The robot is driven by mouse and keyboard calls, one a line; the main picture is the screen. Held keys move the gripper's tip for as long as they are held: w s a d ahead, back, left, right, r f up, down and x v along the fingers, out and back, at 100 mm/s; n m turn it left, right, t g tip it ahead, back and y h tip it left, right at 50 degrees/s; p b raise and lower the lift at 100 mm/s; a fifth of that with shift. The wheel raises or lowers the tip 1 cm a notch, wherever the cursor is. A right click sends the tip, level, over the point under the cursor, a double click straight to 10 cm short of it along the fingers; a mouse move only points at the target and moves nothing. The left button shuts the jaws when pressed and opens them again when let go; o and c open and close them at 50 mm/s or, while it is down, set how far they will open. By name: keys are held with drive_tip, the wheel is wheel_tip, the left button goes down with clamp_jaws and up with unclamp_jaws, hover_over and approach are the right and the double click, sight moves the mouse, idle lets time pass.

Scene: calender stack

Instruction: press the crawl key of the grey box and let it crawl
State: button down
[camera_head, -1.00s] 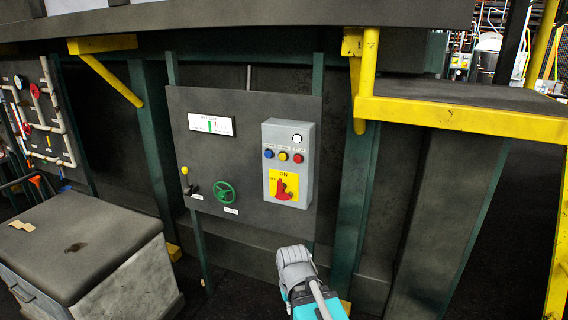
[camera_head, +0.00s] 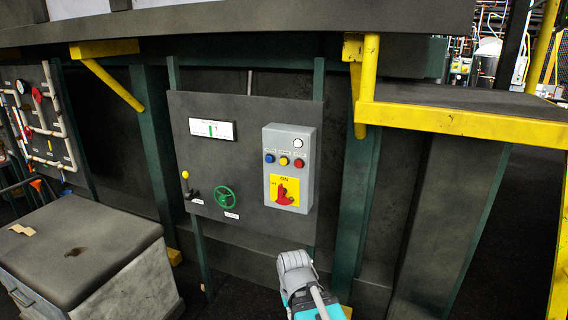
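The grey box (camera_head: 309,168) is mounted on the right side of a dark panel (camera_head: 248,226). At its top is a white round lamp or button (camera_head: 298,143). Below it sit a blue key (camera_head: 269,158), a yellow key (camera_head: 284,160) and a red key (camera_head: 299,163) in a row. Their labels are too small to read, so I cannot tell which is the crawl key. A red rotary switch (camera_head: 285,193) on a yellow plate marked ON is underneath. My arm shows at the bottom centre, below the box and apart from it. My gripper's fingers cannot be made out.
The panel also carries a white display (camera_head: 212,129), a green handwheel (camera_head: 225,197) and a yellow-knobbed lever (camera_head: 186,176). A grey cabinet (camera_head: 85,245) stands at lower left. A yellow-railed platform (camera_head: 460,118) juts out at right.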

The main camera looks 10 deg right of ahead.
sight(284, 161)
drive_tip(key=shift+w, duration=0.1)
idle(0.8)
drive_tip(key=w+a+r+t+y+p, duration=0.25)
drive_tip(key=w+r+t, duration=0.2)
drive_tip(key=w, duration=0.65)
drive_tip(key=w+a+r+t+y+p, duration=0.2)
drive_tip(key=w+r+t+p, duration=0.3)
drive_tip(key=w, duration=0.6)
drive_tip(key=w+d+r+m+t+h, duration=0.1)
drive_tip(key=w+d+r+m+t, duration=0.1)
drive_tip(key=w+r, duration=0.5)
drive_tip(key=w+d+r+m+t+h+p, duration=0.1)
drive_tip(key=w+d+r+m+t, duration=0.2)
drive_tip(key=w+r, duration=0.4)
drive_tip(key=shift+w+d+r+m+t, duration=0.3)
drive_tip(key=shift+d+r+t, duration=0.4)
drive_tip(key=shift+t, duration=0.15)
drive_tip(key=shift+w+d, duration=0.1)
drive_tip(key=shift+w+d, duration=0.85)
drive_tip(key=shift+w, duration=0.3)
drive_tip(key=shift+w+d, duration=0.8)
drive_tip(key=shift+w, duration=0.35)
drive_tip(key=shift+w+d, duration=0.85)
drive_tip(key=shift+w, duration=0.3)
